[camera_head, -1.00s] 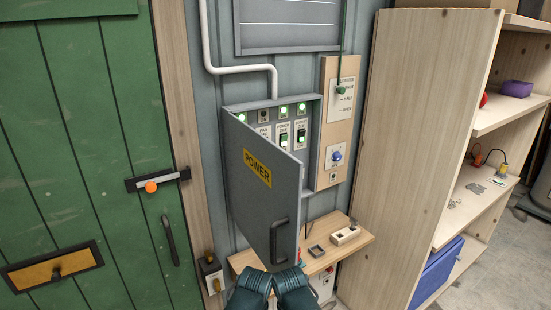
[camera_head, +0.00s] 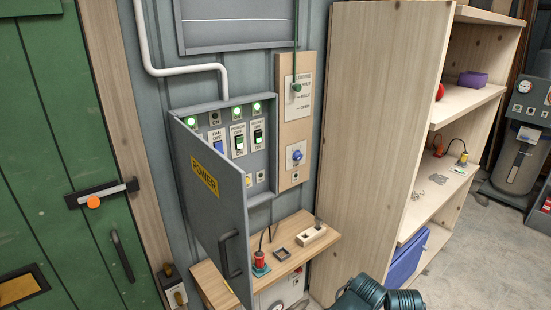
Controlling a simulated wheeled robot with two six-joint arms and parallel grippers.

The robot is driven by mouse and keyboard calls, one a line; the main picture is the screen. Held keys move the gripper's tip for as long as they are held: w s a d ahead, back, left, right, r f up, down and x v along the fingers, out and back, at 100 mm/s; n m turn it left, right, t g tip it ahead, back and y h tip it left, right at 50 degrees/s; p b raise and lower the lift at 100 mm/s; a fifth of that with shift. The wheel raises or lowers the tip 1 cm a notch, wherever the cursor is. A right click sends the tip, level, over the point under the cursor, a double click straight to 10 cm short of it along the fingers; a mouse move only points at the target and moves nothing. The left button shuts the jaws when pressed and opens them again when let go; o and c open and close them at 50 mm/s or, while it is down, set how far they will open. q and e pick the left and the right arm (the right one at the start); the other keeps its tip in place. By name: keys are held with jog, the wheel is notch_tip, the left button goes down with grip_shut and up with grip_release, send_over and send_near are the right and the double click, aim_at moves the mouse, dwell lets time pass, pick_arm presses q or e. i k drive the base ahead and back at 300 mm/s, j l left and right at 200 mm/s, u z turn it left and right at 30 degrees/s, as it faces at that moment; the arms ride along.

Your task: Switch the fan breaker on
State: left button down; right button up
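The grey breaker box (camera_head: 272,150) is on the wall, with its grey POWER door (camera_head: 212,215) swung partly open toward me. The fan breaker (camera_head: 218,147) is a blue switch under a FAN OFF label; the door edge hides its lower part, so its position is unclear. The lamp above it (camera_head: 215,118) is dark. Two breakers to its right, a green one (camera_head: 239,143) and a dark one (camera_head: 258,136), have lit green lamps above. Neither gripper is identifiable; only dark teal ribbed parts of mine show at the bottom edge.
A wooden shelf (camera_head: 320,241) below the box holds a red-and-green plug-like item (camera_head: 261,264) and a pale block (camera_head: 311,235). A tall wooden cabinet (camera_head: 365,140) stands right. A green door (camera_head: 45,130) with an orange-knobbed latch (camera_head: 93,202) is left. Floor at lower right is clear.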

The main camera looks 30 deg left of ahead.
aim_at(219, 146)
jog(key=i+l+z, duration=0.1)
jog(key=z, duration=0.25)
jog(key=i+z, duration=0.35)
jog(key=i+l+u, duration=0.15)
jog(key=i+u, duration=0.15)
jog(key=i, duration=0.15)
jog(key=i+u, duration=0.1)
jog(key=u, duration=0.3)
jog(key=i+l+u, duration=0.1)
jog(key=u, duration=0.25)
jog(key=i+l+u, duration=0.1)
jog(key=u, duration=0.3)
jog(key=i+l+u, duration=0.1)
jog(key=u, duration=0.3)
